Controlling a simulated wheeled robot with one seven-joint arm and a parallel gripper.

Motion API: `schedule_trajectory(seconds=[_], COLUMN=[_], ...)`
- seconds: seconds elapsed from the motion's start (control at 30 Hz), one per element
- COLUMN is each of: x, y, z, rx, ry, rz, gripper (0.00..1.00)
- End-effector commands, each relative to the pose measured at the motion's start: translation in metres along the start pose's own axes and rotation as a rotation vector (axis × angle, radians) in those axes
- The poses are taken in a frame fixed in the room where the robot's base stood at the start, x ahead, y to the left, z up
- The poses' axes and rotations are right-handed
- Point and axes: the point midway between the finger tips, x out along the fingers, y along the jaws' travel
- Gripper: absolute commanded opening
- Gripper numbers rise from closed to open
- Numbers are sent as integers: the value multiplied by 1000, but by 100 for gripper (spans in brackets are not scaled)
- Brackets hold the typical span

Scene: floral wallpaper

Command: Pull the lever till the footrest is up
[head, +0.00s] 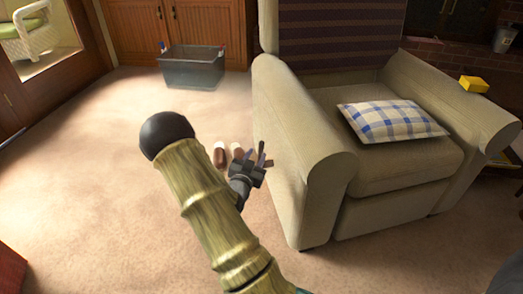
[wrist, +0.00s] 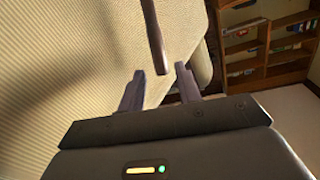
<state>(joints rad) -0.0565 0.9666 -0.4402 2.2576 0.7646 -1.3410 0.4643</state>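The beige recliner armchair (head: 300,150) stands at the right in the head view, its front panel, the footrest (head: 390,212), hanging down flat. The brown lever (wrist: 154,35) shows in the wrist view along the chair's ribbed side (wrist: 70,60). My gripper (head: 262,158) is beside the chair's left side. In the wrist view my gripper (wrist: 160,70) is open, its two fingers apart, with the lever's end appearing between the fingertips. I cannot tell whether either finger touches it. The lever is not clear in the head view.
Brown slippers (head: 220,156) lie on the carpet near my gripper. A grey bin (head: 190,70) stands farther back. The carpet at left is clear.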

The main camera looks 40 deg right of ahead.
Motion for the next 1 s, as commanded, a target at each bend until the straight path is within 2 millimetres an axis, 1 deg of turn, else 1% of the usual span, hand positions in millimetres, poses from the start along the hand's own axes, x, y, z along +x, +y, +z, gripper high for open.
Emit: schedule_trajectory(seconds=[0.03,0.1,0.3,0.47,0.7,0.73,0.9,1.0], x=[10,22,52,63,64,64,63,63], y=[1,1,1,1,1,1,0,0], z=[2,3,2,0,-1,-1,0,0], rx=[2,4,2,0,-1,-1,-1,0], ry=[3,3,3,2,1,0,0,0], rz=[0,2,0,1,1,1,0,-1], gripper=[34,34,34,34,34,32,0,0])
